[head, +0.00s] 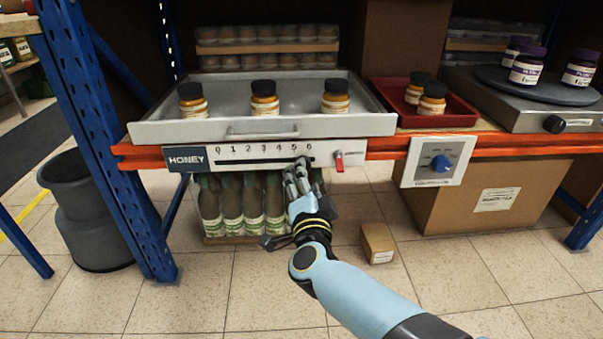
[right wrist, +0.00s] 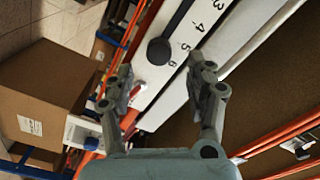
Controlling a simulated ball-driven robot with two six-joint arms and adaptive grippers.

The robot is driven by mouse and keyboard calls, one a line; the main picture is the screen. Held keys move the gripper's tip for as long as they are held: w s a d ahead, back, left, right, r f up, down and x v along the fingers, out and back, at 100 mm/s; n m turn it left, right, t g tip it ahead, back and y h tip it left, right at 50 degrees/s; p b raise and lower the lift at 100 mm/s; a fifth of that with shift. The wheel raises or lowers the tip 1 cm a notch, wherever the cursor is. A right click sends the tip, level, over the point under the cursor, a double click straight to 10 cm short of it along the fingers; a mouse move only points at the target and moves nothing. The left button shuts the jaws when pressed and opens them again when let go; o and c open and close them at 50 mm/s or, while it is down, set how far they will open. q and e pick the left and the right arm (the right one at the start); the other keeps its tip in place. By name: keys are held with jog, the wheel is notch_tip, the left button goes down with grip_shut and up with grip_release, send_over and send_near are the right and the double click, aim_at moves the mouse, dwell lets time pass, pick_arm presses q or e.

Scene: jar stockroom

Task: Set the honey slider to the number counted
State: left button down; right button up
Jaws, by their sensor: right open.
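The honey slider panel (head: 265,156) is a white strip on the shelf edge, marked 0 to 6. Its round black knob (right wrist: 158,50) shows in the right wrist view beside the 5 and 6; the exact mark is hard to tell. Three dark-lidded amber jars, left (head: 192,101), middle (head: 264,98) and right (head: 336,97), stand in the grey tray (head: 165,132). My left gripper is out of view.
A red tray (head: 455,119) with two similar jars sits right of the grey tray. Bottles (head: 232,212) stand below the panel. A small box (head: 377,243) lies on the floor.

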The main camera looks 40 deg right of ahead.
jog(key=b+x, duration=0.1)
jog(key=x, duration=0.4)
jog(key=shift+w+d, duration=0.1)
jog(key=shift+w, duration=0.1)
jog(key=shift+f, duration=0.1)
grip_shut()
